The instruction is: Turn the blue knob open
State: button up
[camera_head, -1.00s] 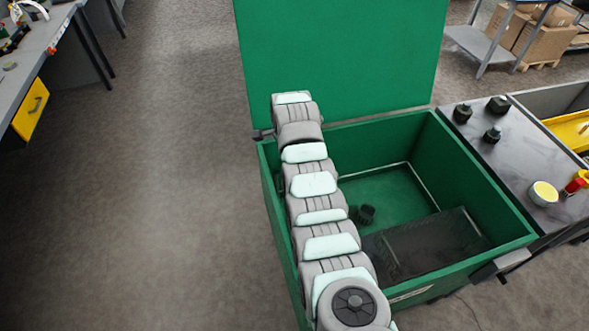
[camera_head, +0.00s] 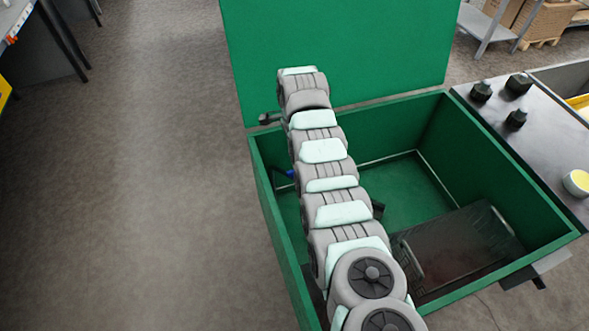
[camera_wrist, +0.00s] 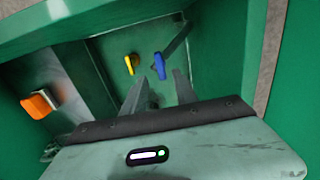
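The blue knob (camera_wrist: 159,65) shows in the wrist view as a slim, upright blue lever inside the green box. A small blue part (camera_head: 290,173) shows beside my arm in the head view; it may be the same knob. My gripper (camera_wrist: 159,82) is open in the wrist view, with two grey fingers apart. The blue knob appears in the gap between the fingertips; I cannot tell whether they touch it. In the head view my arm hides the gripper.
A yellow knob (camera_wrist: 130,63) is just left of the blue one. An orange part (camera_wrist: 40,103) sits by the left wall. The green box (camera_head: 525,265) has its lid (camera_head: 350,50) raised. A dark bench (camera_head: 545,140) with black knobs stands at right.

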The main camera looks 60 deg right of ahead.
notch_tip(320, 180, down, 6)
jog(key=shift+f+b, duration=0.25)
jog(key=shift+b, duration=0.8)
jog(key=shift+c, duration=0.3)
grip_shut()
jog(key=shift+r, duration=0.1)
